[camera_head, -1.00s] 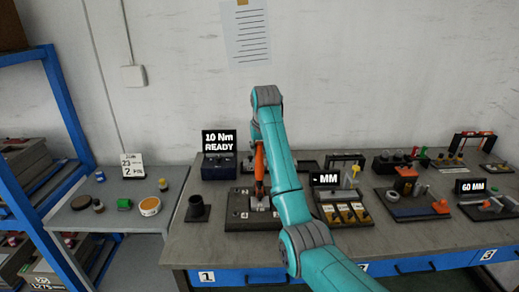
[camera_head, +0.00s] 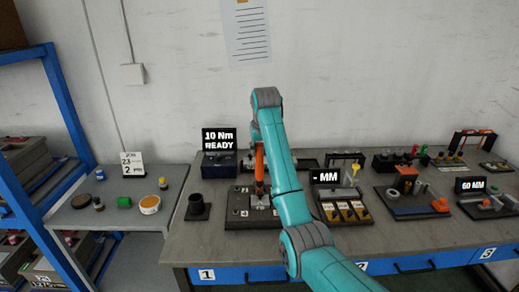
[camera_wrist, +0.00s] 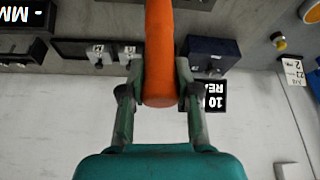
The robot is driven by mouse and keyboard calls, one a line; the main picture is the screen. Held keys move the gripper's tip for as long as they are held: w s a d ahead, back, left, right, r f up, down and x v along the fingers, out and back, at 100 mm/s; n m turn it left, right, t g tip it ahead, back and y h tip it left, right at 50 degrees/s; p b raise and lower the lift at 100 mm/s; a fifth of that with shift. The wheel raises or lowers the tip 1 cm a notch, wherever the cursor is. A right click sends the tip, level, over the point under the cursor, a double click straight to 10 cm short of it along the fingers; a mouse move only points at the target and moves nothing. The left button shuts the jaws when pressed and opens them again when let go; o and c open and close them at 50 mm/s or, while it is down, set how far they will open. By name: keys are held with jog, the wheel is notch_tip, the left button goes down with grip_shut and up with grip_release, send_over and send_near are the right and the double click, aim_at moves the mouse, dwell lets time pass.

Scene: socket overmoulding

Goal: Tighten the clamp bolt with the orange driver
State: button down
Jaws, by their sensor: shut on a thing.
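The orange driver (camera_head: 259,160) stands upright in the head view, its lower end over the middle of a dark fixture plate (camera_head: 236,213) on the bench. In the wrist view, my gripper (camera_wrist: 159,85) is shut on the driver's thick orange handle (camera_wrist: 159,50), with one finger on each side. A pale metal part sits at the plate's middle, below the driver. The clamp bolt and the driver tip are too small and partly covered to tell whether they touch. My forearm hides the plate's right side.
A torque box (camera_head: 218,165) with a "10 Nm READY" display (camera_head: 219,139) stands behind the plate. A black cup (camera_head: 197,208) stands at its left. A tray with yellow parts (camera_head: 344,210) lies to the right. A side table (camera_head: 108,217) holds small items.

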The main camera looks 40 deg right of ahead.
jog(key=shift+f, duration=0.9)
dwell(1.7)
jog(key=shift+r, duration=2.7)
